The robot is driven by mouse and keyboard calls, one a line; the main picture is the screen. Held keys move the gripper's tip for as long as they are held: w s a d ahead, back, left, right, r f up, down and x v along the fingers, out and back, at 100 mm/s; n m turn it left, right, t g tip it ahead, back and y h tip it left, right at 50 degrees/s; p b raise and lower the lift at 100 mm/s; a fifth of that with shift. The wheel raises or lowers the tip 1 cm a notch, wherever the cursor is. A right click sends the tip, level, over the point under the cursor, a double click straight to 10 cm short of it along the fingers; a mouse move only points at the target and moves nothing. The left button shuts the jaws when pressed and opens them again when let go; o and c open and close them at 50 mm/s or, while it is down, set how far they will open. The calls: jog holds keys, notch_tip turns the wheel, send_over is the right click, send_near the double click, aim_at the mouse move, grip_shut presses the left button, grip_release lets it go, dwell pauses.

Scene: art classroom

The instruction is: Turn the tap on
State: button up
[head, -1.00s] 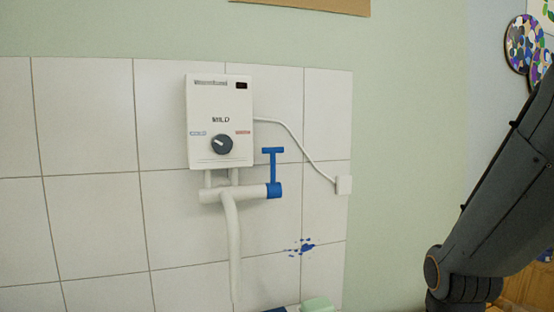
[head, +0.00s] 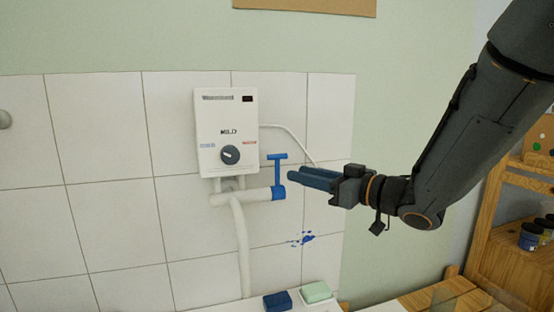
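The tap is a white pipe fitting (head: 240,198) under a white water heater (head: 227,133) on the tiled wall. Its blue handle (head: 278,172) stands upright at the right end, with a T-shaped bar on top. A white spout (head: 242,248) hangs down from the fitting. My gripper (head: 291,184) is just right of the handle, its dark blue fingers pointing left at the handle's height. The fingers lie close together in this view, and I cannot tell how wide the gap is. I cannot tell whether they touch the handle. No water shows.
A dark blue sponge-like block (head: 278,301) and a pale green one (head: 315,292) lie below the tap. A white cable runs from the heater behind my gripper. A wooden shelf (head: 490,235) with jars stands at the right.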

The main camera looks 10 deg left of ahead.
aim_at(277, 186)
jog(key=x, duration=0.2)
jog(key=p+x, duration=0.1)
jog(key=x, duration=0.2)
jog(key=s+p+x, duration=0.1)
jog(key=x, duration=0.2)
jog(key=shift+a+r, duration=0.3)
grip_shut()
jog(key=shift+g+y, duration=0.3)
